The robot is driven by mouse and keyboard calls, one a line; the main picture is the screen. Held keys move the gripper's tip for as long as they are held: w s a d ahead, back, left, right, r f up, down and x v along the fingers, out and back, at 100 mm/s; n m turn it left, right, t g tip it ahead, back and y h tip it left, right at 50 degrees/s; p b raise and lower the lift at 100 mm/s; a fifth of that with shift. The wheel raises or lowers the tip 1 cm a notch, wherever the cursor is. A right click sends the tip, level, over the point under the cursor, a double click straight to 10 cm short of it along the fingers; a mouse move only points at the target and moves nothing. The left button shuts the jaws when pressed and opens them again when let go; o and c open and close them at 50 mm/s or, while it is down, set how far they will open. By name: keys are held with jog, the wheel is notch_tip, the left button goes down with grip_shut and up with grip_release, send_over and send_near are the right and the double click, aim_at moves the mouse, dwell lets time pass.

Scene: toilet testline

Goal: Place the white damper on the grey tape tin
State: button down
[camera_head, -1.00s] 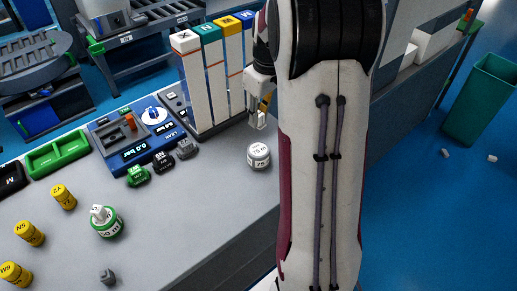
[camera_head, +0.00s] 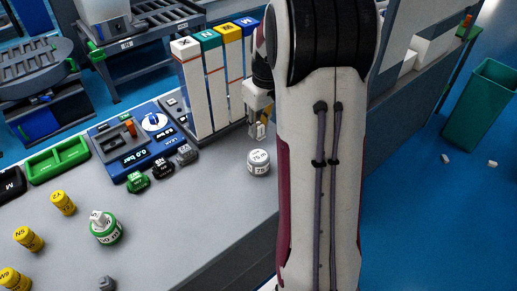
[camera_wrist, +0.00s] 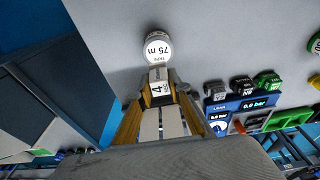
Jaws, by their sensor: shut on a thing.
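The grey tape tin (camera_head: 259,163), a round tin marked 75 m, stands upright on the grey bench just below my gripper in the head view. It also shows in the wrist view (camera_wrist: 158,48). My gripper (camera_head: 259,126) is shut on the white damper, a small white block marked 4 in the wrist view (camera_wrist: 159,88). In the wrist view the damper's far end overlaps the tin's near edge. In the head view the gripper and damper look above and behind the tin, apart from it. My arm hides the bench on the right.
Tall binders (camera_head: 208,80) stand close behind and left of my gripper. A blue device (camera_head: 135,150) and small dark and green blocks (camera_head: 162,167) lie left of the tin. A green-and-white tin (camera_head: 107,235) carries another white piece. Yellow cylinders (camera_head: 63,203) stand farther left.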

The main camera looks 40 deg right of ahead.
aim_at(258, 138)
jog(key=shift+f, duration=2.25)
jog(key=shift+f, duration=1.9)
jog(key=shift+f, duration=0.15)
jog(key=c, duration=1.8)
grip_release()
jog(key=shift+c, duration=0.2)
jog(key=shift+s+r, duration=0.3)
jog(key=shift+r, duration=1.75)
jog(key=shift+s+r, duration=0.3)
jog(key=shift+r, duration=1.7)
jog(key=shift+s+r, duration=0.3)
jog(key=shift+r, duration=1.75)
